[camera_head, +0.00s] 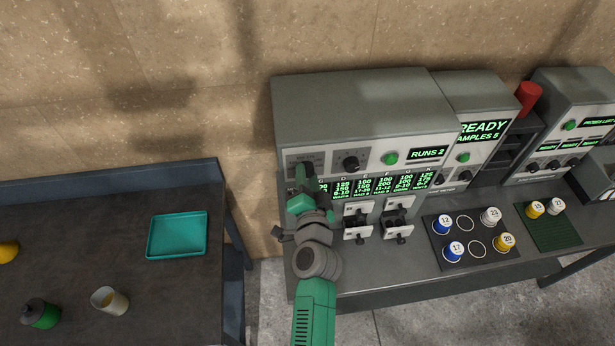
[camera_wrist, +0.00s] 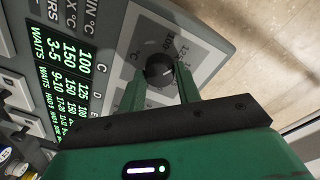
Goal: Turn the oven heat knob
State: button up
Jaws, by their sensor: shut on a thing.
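The oven heat knob (camera_wrist: 158,70) is a round dark knob on a grey dial plate with printed marks around it, in the middle of the wrist view. My gripper (camera_wrist: 160,82) has one finger on each side of the knob and is shut on it. In the head view my gripper (camera_head: 302,180) is at the left end of the oven's front panel (camera_head: 372,159), and it mostly hides the knob there. The knob's exact setting is too small to read.
A second black knob (camera_head: 351,163), a green button (camera_head: 390,158) and a "RUNS 2" display (camera_head: 429,153) are to the right on the panel. Numbered jars stand on a dark mat (camera_head: 462,261) further right. A teal tray (camera_head: 177,235) is on the left table.

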jog(key=o, duration=1)
jog(key=shift+s, duration=0.1)
jog(key=s, duration=0.5)
jog(key=s+p, duration=0.1)
jog(key=s, duration=0.1)
jog(key=shift+s+d+r, duration=0.15)
jog(key=shift+s+d, duration=0.15)
jog(key=shift+d, duration=0.05)
jog(key=shift+c, duration=0.2)
